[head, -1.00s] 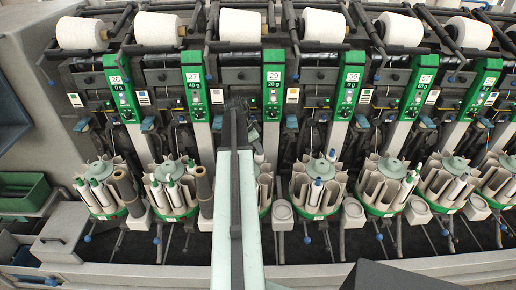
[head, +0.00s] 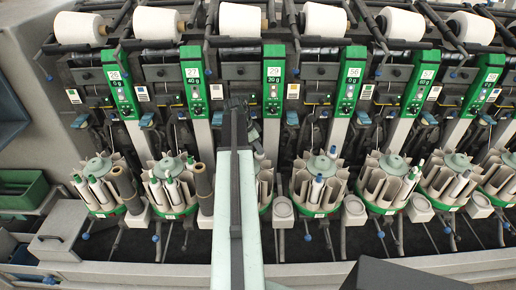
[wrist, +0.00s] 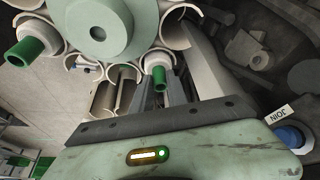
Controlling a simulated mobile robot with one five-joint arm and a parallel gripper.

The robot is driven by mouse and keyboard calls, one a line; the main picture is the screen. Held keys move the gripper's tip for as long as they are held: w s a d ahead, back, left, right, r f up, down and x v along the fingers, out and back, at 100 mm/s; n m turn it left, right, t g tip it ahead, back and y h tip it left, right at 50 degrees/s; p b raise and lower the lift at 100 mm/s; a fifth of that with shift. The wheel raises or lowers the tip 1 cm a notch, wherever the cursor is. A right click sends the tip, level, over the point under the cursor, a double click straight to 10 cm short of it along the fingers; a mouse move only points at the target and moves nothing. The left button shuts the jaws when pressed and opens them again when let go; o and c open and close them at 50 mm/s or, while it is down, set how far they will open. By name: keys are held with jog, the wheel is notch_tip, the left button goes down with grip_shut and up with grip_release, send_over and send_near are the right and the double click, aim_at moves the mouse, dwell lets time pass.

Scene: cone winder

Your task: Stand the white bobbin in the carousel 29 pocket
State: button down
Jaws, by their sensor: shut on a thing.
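The white bobbin (wrist: 157,58), with a green end, is between the two fingers of my gripper (wrist: 163,92) in the wrist view. My gripper is shut on it at the rim of a carousel. The bobbin is next to beige open pockets around a pale green hub (wrist: 98,28); I cannot tell how deep it sits in a pocket. In the head view the carousel under panel 29 (head: 265,186) is mostly hidden behind my arm, and so are the gripper and bobbin. The panel 29 (head: 273,66) is green with a white number plate.
Another carousel (head: 319,185) holding bobbins stands close on the right, and one (head: 170,185) stands on the left with a dark tube beside it. Another green-ended bobbin (wrist: 24,50) sits at the wrist view's left. A blue JOIN button (wrist: 290,137) is at the right.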

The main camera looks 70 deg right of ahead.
jog(key=c, duration=1.2)
grip_release()
jog(key=shift+c, duration=0.2)
jog(key=p+v, duration=0.7)
jog(key=v, duration=0.1)
jog(key=shift+f, duration=0.1)
